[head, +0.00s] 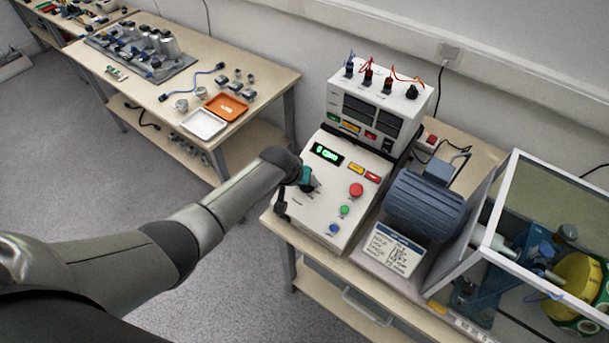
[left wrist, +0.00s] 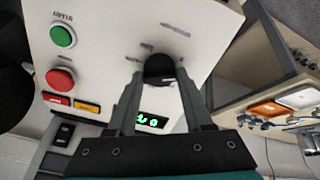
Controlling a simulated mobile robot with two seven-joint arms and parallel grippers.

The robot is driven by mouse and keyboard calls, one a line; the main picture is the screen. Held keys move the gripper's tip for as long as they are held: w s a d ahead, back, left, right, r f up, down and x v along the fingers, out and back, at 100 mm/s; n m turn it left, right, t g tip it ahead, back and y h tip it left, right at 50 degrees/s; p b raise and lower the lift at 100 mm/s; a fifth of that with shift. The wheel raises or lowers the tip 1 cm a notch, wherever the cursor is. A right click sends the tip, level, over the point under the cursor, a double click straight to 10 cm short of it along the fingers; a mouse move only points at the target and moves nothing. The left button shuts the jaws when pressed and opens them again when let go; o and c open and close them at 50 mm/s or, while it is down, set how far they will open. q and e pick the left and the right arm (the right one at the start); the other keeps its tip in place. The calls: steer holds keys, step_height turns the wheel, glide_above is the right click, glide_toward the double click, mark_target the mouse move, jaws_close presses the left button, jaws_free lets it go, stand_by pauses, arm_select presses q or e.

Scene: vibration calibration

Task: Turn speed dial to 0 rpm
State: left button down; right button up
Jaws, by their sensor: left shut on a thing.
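The speed dial is a round black knob (left wrist: 159,66) on the white sloped control panel (head: 325,205). In the left wrist view, the two fingers of my left gripper (left wrist: 158,80) stand on either side of the knob and are shut on it. In the head view, my left gripper (head: 308,181) is at the left part of the panel and hides the dial. A display (head: 327,153) with green lit digits sits above the dial; its exact reading is too small to tell. It also shows in the left wrist view (left wrist: 152,121), partly covered by my gripper. My right gripper is out of view.
A red button (head: 356,190), a green button (head: 344,211) and a blue button (head: 334,228) lie right of my gripper. A blue motor (head: 425,207) and a framed guard (head: 490,225) stand further right. A second table (head: 180,75) with trays is at the left.

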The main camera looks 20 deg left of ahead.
arm_select(q)
steer(key=shift+n+p, duration=0.9)
steer(key=shift+n, duration=1)
steer(key=shift+c, duration=1.5)
jaws_free()
